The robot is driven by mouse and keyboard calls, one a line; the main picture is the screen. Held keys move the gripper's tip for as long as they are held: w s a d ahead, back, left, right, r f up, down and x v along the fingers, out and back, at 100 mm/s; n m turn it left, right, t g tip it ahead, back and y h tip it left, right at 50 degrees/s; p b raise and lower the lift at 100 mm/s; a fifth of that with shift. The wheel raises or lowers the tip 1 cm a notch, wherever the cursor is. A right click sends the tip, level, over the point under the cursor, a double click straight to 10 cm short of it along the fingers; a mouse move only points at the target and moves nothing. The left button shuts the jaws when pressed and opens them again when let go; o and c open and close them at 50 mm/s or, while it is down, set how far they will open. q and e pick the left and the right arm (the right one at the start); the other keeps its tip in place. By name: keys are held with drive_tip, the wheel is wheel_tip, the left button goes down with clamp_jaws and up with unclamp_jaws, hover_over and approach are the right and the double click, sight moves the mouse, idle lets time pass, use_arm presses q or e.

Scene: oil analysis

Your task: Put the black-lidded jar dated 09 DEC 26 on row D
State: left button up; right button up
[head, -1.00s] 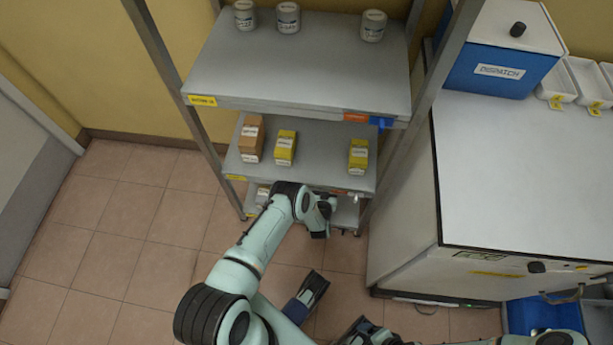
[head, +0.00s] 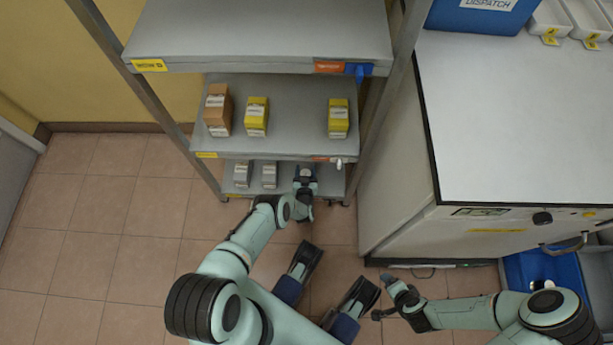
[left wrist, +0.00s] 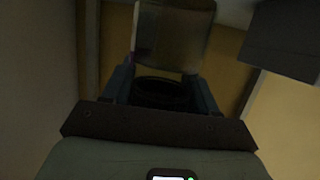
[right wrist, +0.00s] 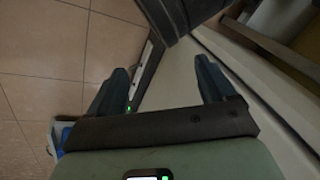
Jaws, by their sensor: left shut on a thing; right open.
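My left gripper (head: 305,178) reaches into the lowest visible shelf (head: 222,183) of the rack, at its right part. In the left wrist view its fingers (left wrist: 162,92) are shut on a dark round thing, which looks like the black-lidded jar (left wrist: 160,92). A translucent brownish body (left wrist: 172,35) shows just beyond it; I cannot tell whether it is part of the jar. No date is readable. In the head view the held thing is mostly hidden by the gripper. My right gripper (right wrist: 163,85) is open and empty, low beside the white cabinet.
Two grey-white boxes (head: 269,175) stand left of my left gripper on that shelf. The middle shelf (head: 290,140) above holds a brown box (head: 217,110) and two yellow boxes (head: 338,118). Row labels are unreadable. The white cabinet (head: 520,110) stands to the right.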

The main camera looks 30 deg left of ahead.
use_arm(q)
drive_tip(key=shift+f+b, duration=0.35)
drive_tip(key=shift+f, duration=0.4)
wheel_tip(320, 180, down, 2)
drive_tip(key=shift+f+b, duration=0.2)
drive_tip(key=shift+b, duration=0.6)
use_arm(e)
drive_tip(key=shift+g, duration=0.6)
drive_tip(key=s+f, duration=0.1)
drive_tip(key=f, duration=0.2)
drive_tip(key=s+d+f, duration=0.1)
drive_tip(key=shift+s+d+f, duration=0.1)
drive_tip(key=shift+s+f, duration=0.05)
drive_tip(key=shift+s, duration=0.15)
use_arm(q)
drive_tip(key=shift+f, duration=0.1)
drive_tip(key=shift+f, duration=0.1)
drive_tip(key=o, duration=1.2)
use_arm(e)
drive_tip(key=shift+s+f, duration=0.2)
drive_tip(key=shift+s, duration=0.05)
drive_tip(key=shift+r, duration=0.1)
